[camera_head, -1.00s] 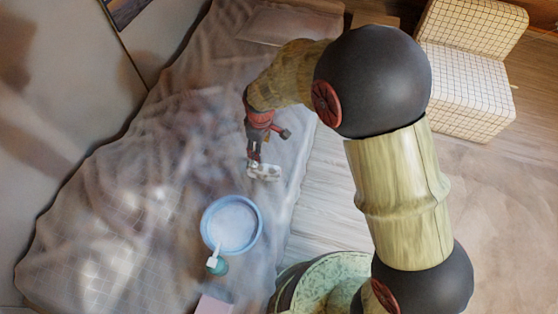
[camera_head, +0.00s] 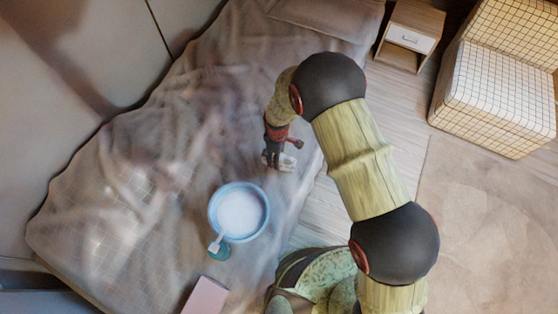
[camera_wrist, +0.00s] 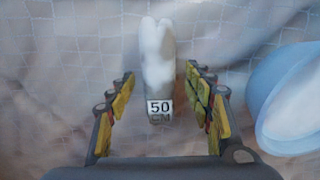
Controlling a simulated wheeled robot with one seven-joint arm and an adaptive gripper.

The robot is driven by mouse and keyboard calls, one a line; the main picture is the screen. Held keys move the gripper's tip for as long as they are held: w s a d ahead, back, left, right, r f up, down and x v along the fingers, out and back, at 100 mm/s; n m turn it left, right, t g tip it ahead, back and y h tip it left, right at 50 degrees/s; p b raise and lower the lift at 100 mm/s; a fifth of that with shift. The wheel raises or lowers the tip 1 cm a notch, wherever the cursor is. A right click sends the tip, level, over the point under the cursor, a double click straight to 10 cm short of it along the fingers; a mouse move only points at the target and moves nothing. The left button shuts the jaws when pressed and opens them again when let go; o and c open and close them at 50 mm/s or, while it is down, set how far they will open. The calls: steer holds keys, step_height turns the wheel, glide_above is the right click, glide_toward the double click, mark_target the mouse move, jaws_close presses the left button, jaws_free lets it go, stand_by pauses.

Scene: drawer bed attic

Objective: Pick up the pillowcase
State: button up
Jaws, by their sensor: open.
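A small white item with a grey lower end and a tag reading "50" (camera_wrist: 158,60) lies on the bed cover; it may be the pillowcase, but its kind is not certain. It also shows in the head view (camera_head: 286,163), partly hidden by my gripper. My gripper (camera_head: 272,160) is over it, near the right edge of the bed. In the wrist view my gripper (camera_wrist: 160,88) is open, with fingers on both sides of the item and gaps to each. A pale pillow (camera_head: 325,18) lies at the far end of the bed.
A blue bowl (camera_head: 212,212) with whitish contents stands on the bed cover (camera_head: 130,190), close by; it also shows in the wrist view (camera_wrist: 262,75). A teal bottle (camera_head: 218,253) and a pink box (camera_head: 204,297) are nearer. A nightstand (camera_head: 411,38) and checked chair (camera_head: 495,95) stand right.

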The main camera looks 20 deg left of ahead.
step_height(320, 180, down, 4)
steer(key=shift+w+d+f+b, duration=0.1)
steer(key=shift+d+b, duration=0.05)
steer(key=shift+b, duration=0.45)
steer(key=shift+c, duration=1.4)
steer(key=c, duration=1)
